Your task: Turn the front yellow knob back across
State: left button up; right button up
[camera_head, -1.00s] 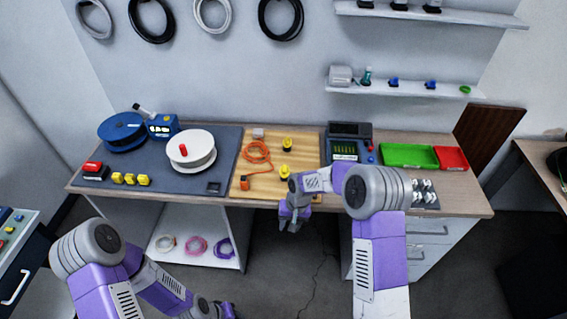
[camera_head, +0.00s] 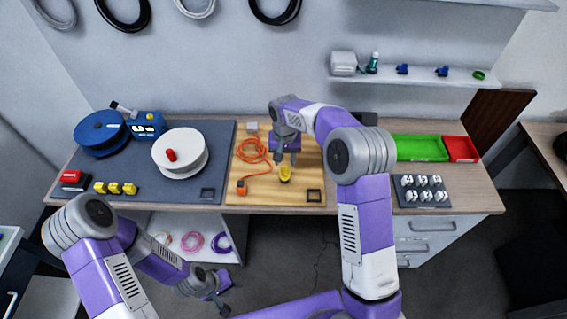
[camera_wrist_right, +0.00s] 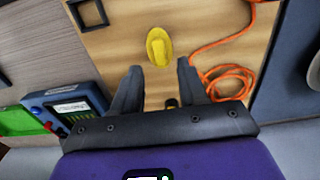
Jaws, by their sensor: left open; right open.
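The front yellow knob (camera_head: 285,174) sits on the wooden board (camera_head: 262,196). In the right wrist view this knob (camera_wrist_right: 159,47) lies just beyond my fingertips, roughly centred between them, its raised grip running roughly up and down the picture. My right gripper (camera_head: 286,160) is over the board behind the knob, fingers pointing down, open and empty. Its spread fingers also show in the wrist view (camera_wrist_right: 159,72). The back knob is hidden by my gripper in the head view; a small dark part (camera_wrist_right: 171,103) shows between the fingers. My left gripper (camera_head: 217,296) hangs low before the table, open and empty.
An orange cable (camera_head: 254,152) lies coiled left of the knob. A blue-grey device (camera_wrist_right: 65,108) stands on the other side. A dark square frame (camera_head: 314,195) is at the board's front right corner. Green (camera_head: 420,148) and red (camera_head: 461,149) bins stand further right.

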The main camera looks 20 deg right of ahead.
aim_at(285, 170)
notch_tip(285, 170, down, 5)
jog(key=shift+r, duration=0.2)
jog(key=shift+c, duration=0.3)
grip_shut()
